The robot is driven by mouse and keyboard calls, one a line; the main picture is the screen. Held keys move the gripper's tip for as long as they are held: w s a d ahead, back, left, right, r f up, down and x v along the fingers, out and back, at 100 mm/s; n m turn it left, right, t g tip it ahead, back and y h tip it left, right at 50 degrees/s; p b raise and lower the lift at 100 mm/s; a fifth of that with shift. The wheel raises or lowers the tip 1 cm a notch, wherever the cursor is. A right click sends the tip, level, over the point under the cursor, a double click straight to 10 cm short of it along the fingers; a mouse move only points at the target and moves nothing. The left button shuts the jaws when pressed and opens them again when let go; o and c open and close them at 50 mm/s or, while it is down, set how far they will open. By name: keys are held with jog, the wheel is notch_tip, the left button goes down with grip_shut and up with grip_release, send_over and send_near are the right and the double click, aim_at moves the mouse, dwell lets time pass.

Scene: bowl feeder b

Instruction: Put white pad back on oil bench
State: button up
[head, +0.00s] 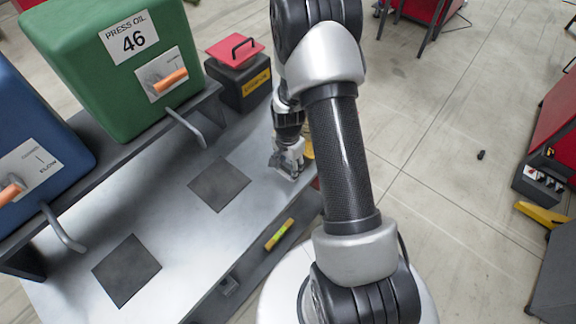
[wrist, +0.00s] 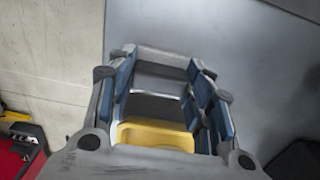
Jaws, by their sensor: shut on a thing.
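My gripper (head: 290,163) is low over the right end of the grey oil bench (head: 215,145), near its edge. In the wrist view, its fingers with blue inner faces (wrist: 165,88) stand apart on either side of a thing with a yellow part (wrist: 155,135). A dark grey face and a thin pale edge show beyond the yellow part. A bit of yellow also shows beside the gripper in the head view (head: 308,148). I cannot tell whether the held thing is the white pad; no separate white pad is visible. Two dark square patches (head: 219,185) (head: 127,270) on the bench are bare.
A green press oil tank (head: 95,75) and a blue tank (head: 35,130) stand along the bench's back, with spouts over it. A dark box with a red lid (head: 235,50) stands behind my gripper. A yellow-green level (head: 279,234) is at the front edge.

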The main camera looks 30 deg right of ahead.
jog(key=o, duration=1)
notch_tip(320, 180, up, 12)
jog(key=p, duration=0.4)
notch_tip(320, 180, up, 11)
jog(key=n+t, duration=0.1)
jog(key=n, duration=0.2)
send_over(288, 166)
jog(key=s+a, duration=0.2)
jog(key=a, duration=0.2)
jog(key=s+a+r+n+t, duration=0.1)
jog(key=s+a+r+n, duration=0.3)
jog(key=s+r, duration=0.4)
jog(key=s+a+r+n+t, duration=0.2)
jog(key=s+a+r+n, duration=0.2)
jog(key=s+r+n, duration=0.3)
jog(key=s+r, duration=0.1)
jog(key=s, duration=0.1)
jog(key=shift+s+a+t, duration=0.25)
jog(key=shift+s+t, duration=0.05)
jog(key=shift+s, duration=0.1)
